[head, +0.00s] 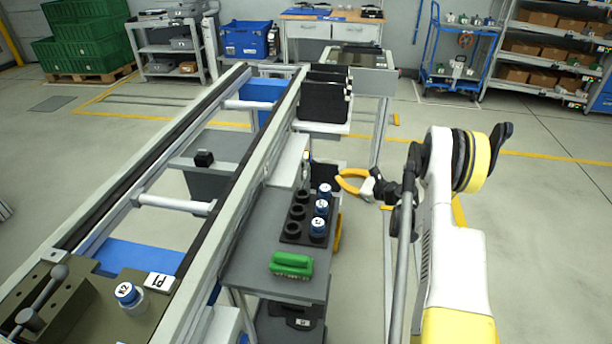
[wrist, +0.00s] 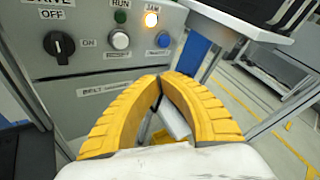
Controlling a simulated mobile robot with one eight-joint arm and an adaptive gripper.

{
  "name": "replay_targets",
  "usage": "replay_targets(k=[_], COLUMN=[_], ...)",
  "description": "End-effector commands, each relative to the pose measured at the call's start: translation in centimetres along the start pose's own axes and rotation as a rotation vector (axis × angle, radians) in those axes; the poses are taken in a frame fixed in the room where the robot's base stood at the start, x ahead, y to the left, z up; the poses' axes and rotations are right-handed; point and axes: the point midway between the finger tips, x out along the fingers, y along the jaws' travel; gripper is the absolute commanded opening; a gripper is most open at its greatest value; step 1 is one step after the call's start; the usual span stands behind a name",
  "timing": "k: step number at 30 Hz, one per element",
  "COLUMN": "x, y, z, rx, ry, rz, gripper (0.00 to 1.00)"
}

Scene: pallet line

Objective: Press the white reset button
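The white button (wrist: 120,40) is on a grey control panel (wrist: 80,75) in the wrist view, up and left of my fingertips, with a small label under it. My gripper (wrist: 160,80) has its two yellow fingers curving together, with the tips meeting and nothing seen between them. The tips look apart from the button. In the head view my gripper (head: 340,179) is beyond the grey side table, near the conveyor's right side. The button's face does not show in the head view.
Near the white button are a black rotary switch (wrist: 58,45), a green button (wrist: 120,16), a lit amber lamp (wrist: 151,19) and a blue button (wrist: 163,40). Open floor lies to the right.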

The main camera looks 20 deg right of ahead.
Motion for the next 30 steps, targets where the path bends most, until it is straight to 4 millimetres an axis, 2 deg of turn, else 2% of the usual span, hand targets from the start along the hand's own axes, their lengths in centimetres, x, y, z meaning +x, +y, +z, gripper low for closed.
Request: replay_targets(k=[7, 21, 30], x=[1.1, 6.0, 7.0], y=[0.6, 3.3, 3.8], z=[0.6, 3.2, 3.8], rx=[-0.002, -0.003, -0.002], ry=[0.0, 0.0, 0.001], rz=[0.002, 0.002, 0.001], gripper=[0.0, 0.0, 0.0])
